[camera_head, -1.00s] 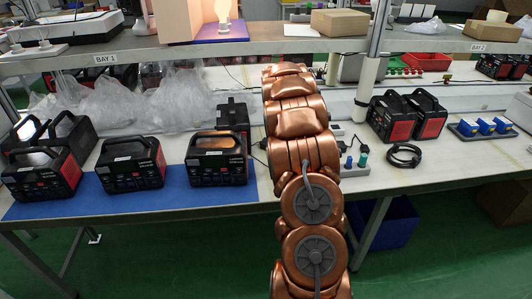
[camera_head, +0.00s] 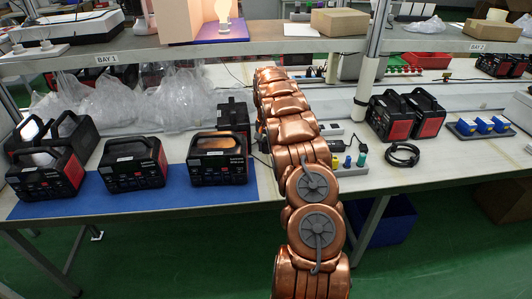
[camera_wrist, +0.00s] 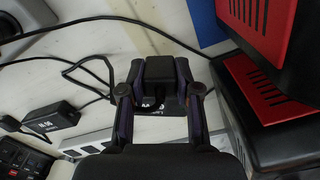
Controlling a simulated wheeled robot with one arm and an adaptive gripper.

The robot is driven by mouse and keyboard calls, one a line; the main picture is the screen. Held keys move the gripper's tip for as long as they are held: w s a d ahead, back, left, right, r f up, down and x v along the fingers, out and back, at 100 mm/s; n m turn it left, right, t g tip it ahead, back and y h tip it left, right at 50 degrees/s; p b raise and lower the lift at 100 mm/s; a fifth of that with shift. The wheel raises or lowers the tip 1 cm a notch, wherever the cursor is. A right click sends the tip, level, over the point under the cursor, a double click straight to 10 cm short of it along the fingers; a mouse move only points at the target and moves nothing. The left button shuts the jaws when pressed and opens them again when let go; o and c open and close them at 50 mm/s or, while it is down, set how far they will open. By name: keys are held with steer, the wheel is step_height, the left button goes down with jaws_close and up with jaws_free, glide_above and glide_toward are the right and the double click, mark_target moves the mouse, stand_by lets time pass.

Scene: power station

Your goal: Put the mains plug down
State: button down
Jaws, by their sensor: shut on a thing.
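The mains plug (camera_wrist: 161,72) is a dark block in the wrist view, between the two fingers of my gripper (camera_wrist: 159,84). My gripper is shut on it. Pale lettering shows on a dark face just below it, and a black cable runs near it. The bench top (camera_wrist: 140,42) lies beneath; I cannot tell whether the plug touches it. In the head view my copper arm hides the gripper and the plug.
Black-and-red power stations stand close right of my gripper (camera_wrist: 266,85). A grey socket strip (camera_wrist: 98,140) and a black adapter (camera_wrist: 55,118) lie at lower left. In the head view, a coiled cable (camera_head: 402,155) lies right of my arm, and a shelf (camera_head: 270,47) crosses above the bench.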

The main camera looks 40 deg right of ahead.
mark_target(266, 153)
steer(key=shift+f+p, duration=0.75)
steer(key=shift+f, duration=1)
steer(key=shift+f+b, duration=0.3)
steer(key=shift+f, duration=0.05)
steer(key=c, duration=0.8)
jaws_free()
steer(key=shift+r, duration=0.1)
